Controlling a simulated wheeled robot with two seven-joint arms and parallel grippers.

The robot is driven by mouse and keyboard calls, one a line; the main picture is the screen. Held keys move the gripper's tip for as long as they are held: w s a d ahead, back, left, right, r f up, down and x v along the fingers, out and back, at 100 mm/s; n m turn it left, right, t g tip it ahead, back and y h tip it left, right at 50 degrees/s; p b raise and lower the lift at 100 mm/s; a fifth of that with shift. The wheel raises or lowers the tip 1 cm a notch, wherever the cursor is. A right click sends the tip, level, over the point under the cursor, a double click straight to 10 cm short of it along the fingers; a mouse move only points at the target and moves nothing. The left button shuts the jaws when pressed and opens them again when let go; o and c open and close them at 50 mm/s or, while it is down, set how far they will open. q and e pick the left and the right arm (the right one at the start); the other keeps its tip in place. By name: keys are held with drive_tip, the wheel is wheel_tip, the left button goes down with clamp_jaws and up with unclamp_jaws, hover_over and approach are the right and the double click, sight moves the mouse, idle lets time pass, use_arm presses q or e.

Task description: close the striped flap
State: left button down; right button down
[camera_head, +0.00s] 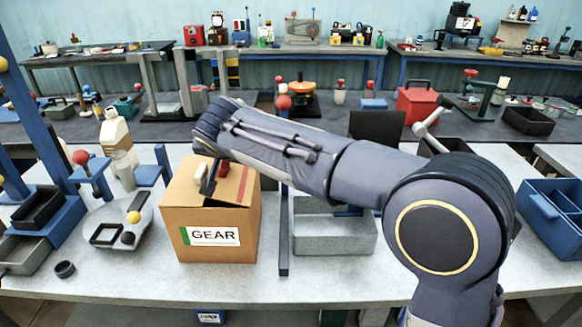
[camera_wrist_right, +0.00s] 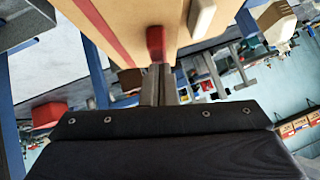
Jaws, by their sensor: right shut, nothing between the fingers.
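A brown cardboard box (camera_head: 172,225) with a GEAR label stands on the pale bench, left of centre in the head view. The flap with a red stripe (camera_head: 244,184) is at the right of its top; in the head view it looks nearly flat, but I cannot tell whether it is fully down. In the right wrist view the striped flap (camera_wrist_right: 122,20) fills the upper middle, with a red tab (camera_wrist_right: 156,45) and a whitish tab (camera_wrist_right: 202,16). My right gripper (camera_wrist_right: 158,72) is shut and empty, its tips close to the red tab; contact is unclear. My left gripper is out of view.
A grey bin (camera_head: 335,238) stands right of the box, beyond a dark upright bar (camera_head: 284,240). A white bottle (camera_head: 114,130) and a pale plate with a yellow ball (camera_head: 133,217) are to the left. A blue tray (camera_head: 545,208) is at the far right. The bench front is mostly clear.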

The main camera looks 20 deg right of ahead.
drive_tip(key=shift+w+a+f+n+g+h+p, duration=0.2)
drive_tip(key=shift+a+f+n+h+p, duration=0.15)
drive_tip(key=shift+a+f+h, duration=0.25)
drive_tip(key=shift+w+a+f+n+g+h+p, duration=0.1)
drive_tip(key=shift+a+f+n+g+h+p, duration=0.25)
drive_tip(key=shift+h, duration=0.35)
drive_tip(key=shift+f, duration=0.1)
